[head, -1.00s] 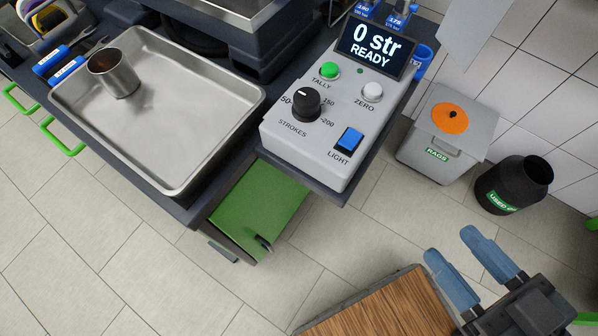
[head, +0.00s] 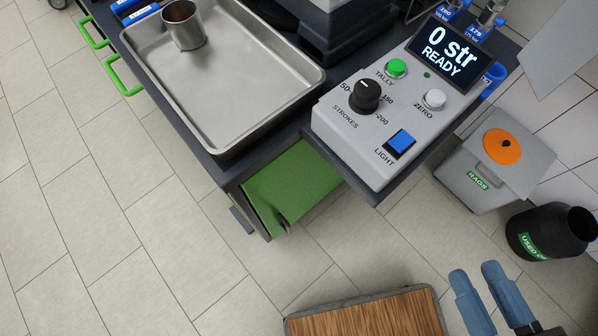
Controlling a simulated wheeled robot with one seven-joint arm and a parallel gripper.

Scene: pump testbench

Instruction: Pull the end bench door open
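The green end bench door (head: 291,186) is on the end of the bench, below the control box. It looks closed or nearly so; from above I cannot tell exactly. Its small dark handle (head: 283,222) is near the lower edge of the green panel. My gripper (head: 475,285) is at the bottom right, with two blue fingers spread apart and nothing between them. It is well away from the door, to the right of and below it in the picture.
A grey control box (head: 345,141) overhangs the door on the bench end. A wood-topped piece (head: 365,318) is at the bottom middle. A rags bin (head: 470,185) and a black used-oil container (head: 537,236) stand at right.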

